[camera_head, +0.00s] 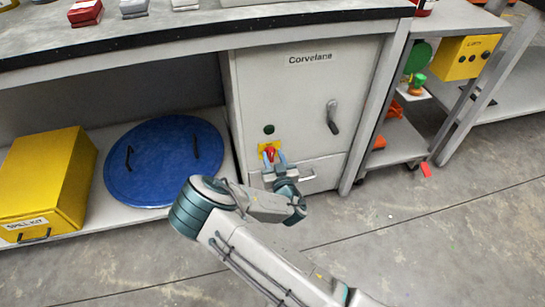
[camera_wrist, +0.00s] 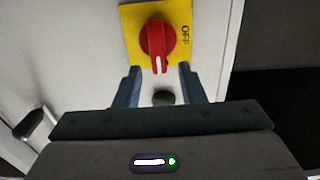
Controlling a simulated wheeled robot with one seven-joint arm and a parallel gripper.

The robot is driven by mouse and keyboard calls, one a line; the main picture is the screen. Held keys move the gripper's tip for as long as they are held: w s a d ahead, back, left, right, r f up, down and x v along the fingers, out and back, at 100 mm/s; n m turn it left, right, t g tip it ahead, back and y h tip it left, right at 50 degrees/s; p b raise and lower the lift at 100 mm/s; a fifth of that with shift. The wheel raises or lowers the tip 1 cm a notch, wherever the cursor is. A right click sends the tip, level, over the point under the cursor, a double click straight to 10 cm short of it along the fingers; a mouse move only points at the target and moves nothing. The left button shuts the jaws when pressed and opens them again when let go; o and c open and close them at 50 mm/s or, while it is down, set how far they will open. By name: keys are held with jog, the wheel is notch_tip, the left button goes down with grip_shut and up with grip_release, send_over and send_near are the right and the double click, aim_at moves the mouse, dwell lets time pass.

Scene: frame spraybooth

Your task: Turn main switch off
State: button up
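The main switch is a red rotary knob (camera_head: 270,152) on a yellow plate (camera_head: 260,147), low on the front of the grey cabinet labelled "Corvelana" (camera_head: 300,95). In the wrist view the red knob (camera_wrist: 158,40) has a white mark at the end nearest my gripper. The word "OFF" is at one side of the yellow plate (camera_wrist: 130,20); any other lettering is hidden or out of frame. My gripper (camera_wrist: 160,74) is open, with its blue-grey fingers spread to either side of the knob's near end. I cannot tell whether the fingers touch it.
A dark round button (camera_wrist: 164,98) lies near the plate, between my fingers in the wrist view. A cabinet handle (camera_head: 333,117) is to the right of the switch. A blue lid (camera_head: 163,165) and a yellow spill-kit box (camera_head: 45,180) lie on the left shelf.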

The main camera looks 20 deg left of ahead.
jog(key=shift+x, duration=0.8)
grip_shut()
